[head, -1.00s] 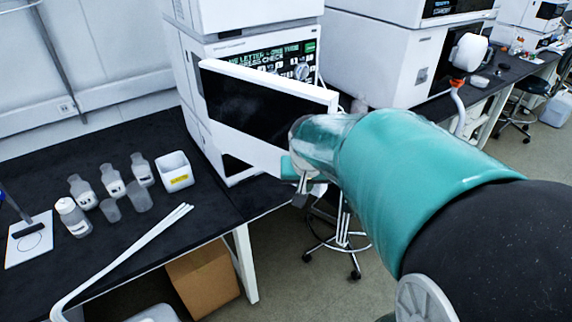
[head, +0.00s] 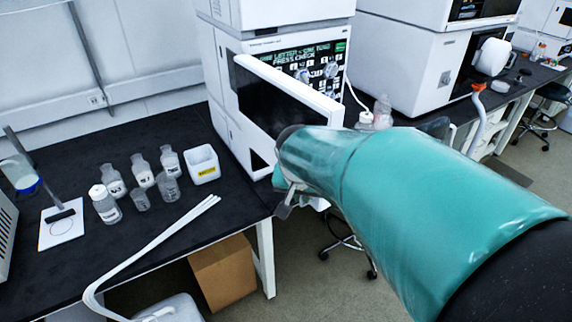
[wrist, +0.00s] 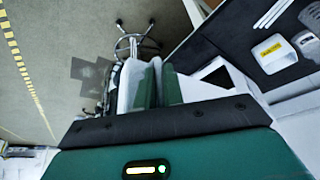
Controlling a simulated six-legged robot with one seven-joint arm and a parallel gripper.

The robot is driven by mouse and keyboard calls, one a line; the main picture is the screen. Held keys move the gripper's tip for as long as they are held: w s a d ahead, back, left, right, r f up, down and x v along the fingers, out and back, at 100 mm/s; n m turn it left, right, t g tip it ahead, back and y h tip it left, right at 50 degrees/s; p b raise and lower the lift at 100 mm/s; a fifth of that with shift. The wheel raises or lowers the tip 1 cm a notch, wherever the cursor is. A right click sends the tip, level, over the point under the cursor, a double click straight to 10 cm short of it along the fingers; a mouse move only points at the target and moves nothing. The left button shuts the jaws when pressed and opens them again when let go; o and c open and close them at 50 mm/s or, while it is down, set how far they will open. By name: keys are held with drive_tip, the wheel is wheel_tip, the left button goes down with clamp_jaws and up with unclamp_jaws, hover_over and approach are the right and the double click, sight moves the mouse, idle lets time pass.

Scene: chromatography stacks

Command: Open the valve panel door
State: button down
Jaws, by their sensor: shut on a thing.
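The valve panel door (head: 322,100) is a dark panel in a white frame on the front of the white stacked instrument (head: 222,95). It stands ajar, swung out at an angle toward the lower right, with the lit display and keys visible behind its top edge. My gripper (head: 284,192) is at the door's lower right part, mostly hidden by my green-sleeved forearm. In the wrist view, its two green fingers (wrist: 158,80) are close together with a thin white strip between them. They are shut on the door's edge; the exact contact is hard to see.
The black bench (head: 60,265) holds several bottles (head: 143,170), a white bin (head: 203,164) and white tubes (head: 150,250), left of the door. A cardboard box (head: 224,270) is under the bench. A stool (head: 345,243) stands on the floor below my arm.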

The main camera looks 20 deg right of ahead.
drive_tip(key=w+a+m+g, duration=0.1)
drive_tip(key=w+a+m, duration=0.2)
drive_tip(key=a, duration=0.7)
drive_tip(key=w+a+m+g+h, duration=0.1)
drive_tip(key=w+a+m, duration=0.2)
drive_tip(key=a, duration=0.7)
drive_tip(key=shift+w+a+m+h, duration=0.2)
drive_tip(key=shift+m+h, duration=0.1)
drive_tip(key=shift+m, duration=0.1)
drive_tip(key=shift+d, duration=0.1)
drive_tip(key=c, duration=1.5)
unclamp_jaws()
drive_tip(key=v, duration=1.4)
